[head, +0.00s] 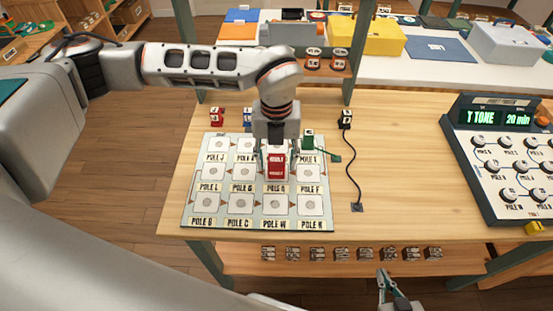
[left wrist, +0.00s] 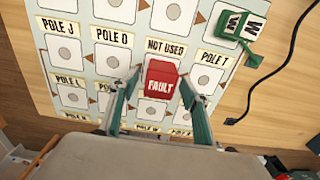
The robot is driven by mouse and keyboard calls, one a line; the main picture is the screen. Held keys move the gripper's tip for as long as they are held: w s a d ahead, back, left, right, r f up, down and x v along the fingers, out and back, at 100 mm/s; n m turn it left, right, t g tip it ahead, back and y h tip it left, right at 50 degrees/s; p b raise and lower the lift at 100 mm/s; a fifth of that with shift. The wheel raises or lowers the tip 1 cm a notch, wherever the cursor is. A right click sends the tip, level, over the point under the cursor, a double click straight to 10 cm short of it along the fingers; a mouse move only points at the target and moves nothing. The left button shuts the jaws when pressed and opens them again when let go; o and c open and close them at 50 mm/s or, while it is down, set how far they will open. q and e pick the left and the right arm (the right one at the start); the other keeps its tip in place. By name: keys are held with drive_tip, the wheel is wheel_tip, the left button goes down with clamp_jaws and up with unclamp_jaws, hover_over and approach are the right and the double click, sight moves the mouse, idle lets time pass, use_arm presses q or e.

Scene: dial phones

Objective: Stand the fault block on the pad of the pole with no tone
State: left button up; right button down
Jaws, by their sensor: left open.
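The red fault block (head: 277,163), lettered FAULT, stands between the spread fingers of my open left gripper (head: 274,172). In the left wrist view, the block (left wrist: 161,79) sits just below the NOT USED label, over the third pad of the middle row. Fingers of the gripper (left wrist: 160,105) stand on both sides of it, apart from its sides. Whether the block touches the board is unclear. The pole board (head: 187,218) carries rows of white pads with labels such as POLE J, POLE T and POLE N. My right gripper (head: 388,283) is low at the front; its finger opening is unclear.
A console (head: 466,147) at right displays T TONE 20 min. A green item (head: 308,140) lies at the board's far right corner. A black corded block (head: 345,119) stands beside it. Several small blocks (head: 340,254) line the lower shelf. The table's middle right is clear.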

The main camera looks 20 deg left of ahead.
sight(276, 160)
use_arm(q)
wheel_tip(276, 160, up, 12)
idle(0.4)
idle(0.5)
